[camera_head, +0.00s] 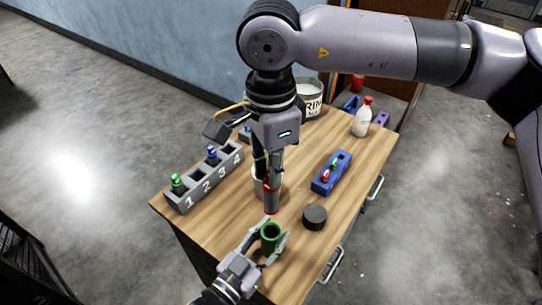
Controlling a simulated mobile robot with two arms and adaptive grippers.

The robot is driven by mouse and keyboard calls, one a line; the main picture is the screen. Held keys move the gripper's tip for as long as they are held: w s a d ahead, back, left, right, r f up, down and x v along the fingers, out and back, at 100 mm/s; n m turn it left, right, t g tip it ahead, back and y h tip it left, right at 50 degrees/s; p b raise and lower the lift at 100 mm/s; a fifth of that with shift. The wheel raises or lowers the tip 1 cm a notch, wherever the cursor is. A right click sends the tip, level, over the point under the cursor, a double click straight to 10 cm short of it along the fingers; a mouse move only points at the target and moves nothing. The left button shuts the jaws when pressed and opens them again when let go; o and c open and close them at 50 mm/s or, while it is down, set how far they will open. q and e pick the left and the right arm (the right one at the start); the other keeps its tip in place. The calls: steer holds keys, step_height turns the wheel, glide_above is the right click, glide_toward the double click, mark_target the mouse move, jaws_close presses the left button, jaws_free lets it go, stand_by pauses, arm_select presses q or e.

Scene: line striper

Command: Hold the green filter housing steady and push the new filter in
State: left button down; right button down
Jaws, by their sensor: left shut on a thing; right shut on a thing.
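The green filter housing (271,238) stands upright at the near end of the wooden table, its open mouth facing up. My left gripper (268,247) is shut around the housing from the lower left. My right gripper (267,176) points straight down from above and is shut on the new filter (271,202), a dark cylinder with red near its top. The filter hangs roughly upright just above the housing in the picture, with its lower end apart from the mouth. How exactly the two line up in depth is hard to tell.
A pale container (257,184) stands behind the filter, partly hidden. A grey numbered rack (206,184) is at left, a black round cap (314,217) at right. A blue tray (325,184), a white bottle (362,121) and a paint can (312,92) stand farther back.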

mark_target(271, 195)
steer(key=shift+s+f, duration=0.1)
steer(key=shift+f, duration=3.4)
step_height(271, 195, down, 9)
stand_by(4.1)
